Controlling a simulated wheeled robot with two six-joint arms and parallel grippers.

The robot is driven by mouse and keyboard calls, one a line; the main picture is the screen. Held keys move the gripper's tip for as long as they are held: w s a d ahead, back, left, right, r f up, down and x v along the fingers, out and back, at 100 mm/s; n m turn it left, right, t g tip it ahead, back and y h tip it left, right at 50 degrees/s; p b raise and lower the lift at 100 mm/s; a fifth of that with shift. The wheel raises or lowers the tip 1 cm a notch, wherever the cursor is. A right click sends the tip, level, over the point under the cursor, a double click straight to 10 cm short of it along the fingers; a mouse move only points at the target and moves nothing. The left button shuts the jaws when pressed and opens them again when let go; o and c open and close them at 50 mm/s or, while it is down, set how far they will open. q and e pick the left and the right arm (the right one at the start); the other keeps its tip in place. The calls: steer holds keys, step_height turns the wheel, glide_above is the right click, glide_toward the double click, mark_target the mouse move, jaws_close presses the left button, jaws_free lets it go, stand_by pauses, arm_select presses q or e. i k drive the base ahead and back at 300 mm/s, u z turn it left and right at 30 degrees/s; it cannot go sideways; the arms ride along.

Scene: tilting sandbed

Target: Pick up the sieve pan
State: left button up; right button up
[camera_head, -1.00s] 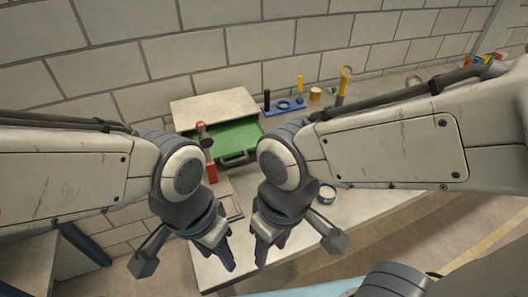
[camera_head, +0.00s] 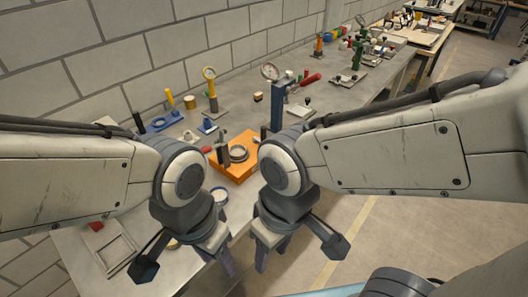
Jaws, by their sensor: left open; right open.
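A small round pan with a pale inside and a bluish rim (camera_head: 219,195) sits on the grey bench, partly hidden behind my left arm; it may be the sieve pan, but I cannot be sure. A metal ring (camera_head: 238,153) sits on an orange block (camera_head: 236,170) farther back. My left gripper (camera_head: 218,258) is open and empty, in front of the bench and nearer to me than the round pan. My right gripper (camera_head: 264,256) is open and empty, just right of the left one. Neither gripper touches the pan or ring.
A column with a dial gauge (camera_head: 275,95) stands behind the orange block. A pale square frame (camera_head: 114,254) lies at the left end of the bench (camera_head: 75,250). Several small tools and fixtures stand along the wall. Open floor (camera_head: 400,215) lies to the right.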

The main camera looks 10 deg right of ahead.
mark_target(236, 152)
steer(key=z, duration=0.05)
steer(key=k, duration=0.6)
steer(key=z, duration=0.4)
steer(key=i, duration=1.25)
steer(key=u, duration=0.65)
